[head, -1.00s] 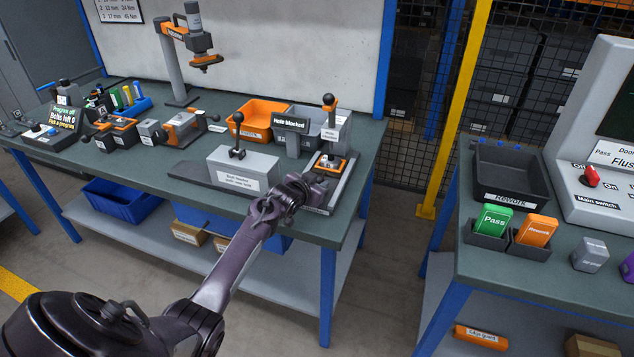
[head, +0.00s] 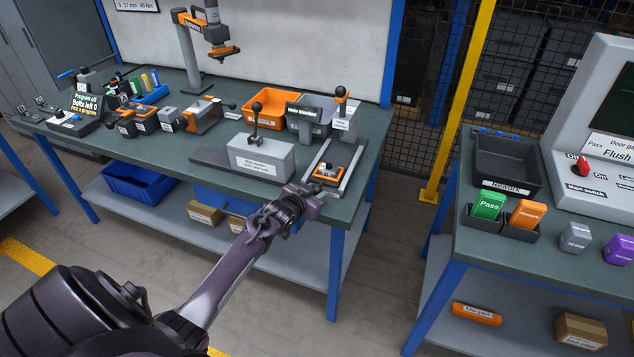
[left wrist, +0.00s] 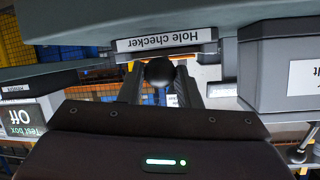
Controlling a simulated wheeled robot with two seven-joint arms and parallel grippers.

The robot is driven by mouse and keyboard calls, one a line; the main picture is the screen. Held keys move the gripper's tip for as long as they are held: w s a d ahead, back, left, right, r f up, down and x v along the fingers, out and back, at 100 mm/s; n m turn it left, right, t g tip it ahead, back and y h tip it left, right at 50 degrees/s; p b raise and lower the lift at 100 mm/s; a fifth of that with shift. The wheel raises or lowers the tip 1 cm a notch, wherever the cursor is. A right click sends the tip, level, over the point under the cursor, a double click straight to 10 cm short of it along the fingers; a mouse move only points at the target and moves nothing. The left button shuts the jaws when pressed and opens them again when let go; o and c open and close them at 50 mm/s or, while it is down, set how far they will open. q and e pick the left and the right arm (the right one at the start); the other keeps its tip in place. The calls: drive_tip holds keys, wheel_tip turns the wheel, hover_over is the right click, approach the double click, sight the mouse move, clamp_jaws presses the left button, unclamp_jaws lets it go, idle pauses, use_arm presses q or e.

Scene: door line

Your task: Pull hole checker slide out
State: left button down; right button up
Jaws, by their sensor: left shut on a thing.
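The hole checker (head: 342,127) stands at the right end of the far workbench, a grey post with a black ball lever on top. Its slide (head: 325,176), carrying an orange and grey part, sits out in front of the post on rails, towards the bench's front edge. My left gripper (head: 316,192) is at the slide's front end, shut on its knob. In the left wrist view the dark round knob (left wrist: 159,72) lies between the fingers, below an upside-down "Hole checker" label (left wrist: 165,39). The fingers hide most of the knob in the head view. My right gripper is not in view.
A grey block with a ball lever (head: 262,158) stands left of the slide. Orange (head: 262,106) and grey bins sit behind. A second bench (head: 480,258) with a rework tray (head: 508,187) stands to the right across a floor gap.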

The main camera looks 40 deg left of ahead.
use_arm(q)
drive_tip(key=shift+s+d+f, duration=0.1)
drive_tip(key=shift+f, duration=0.1)
drive_tip(key=c, duration=1.2)
unclamp_jaws()
drive_tip(key=shift+o, duration=0.7)
drive_tip(key=shift+s+r, duration=0.1)
drive_tip(key=v, duration=0.7)
drive_tip(key=shift+s+r, duration=0.15)
drive_tip(key=shift+s, duration=0.25)
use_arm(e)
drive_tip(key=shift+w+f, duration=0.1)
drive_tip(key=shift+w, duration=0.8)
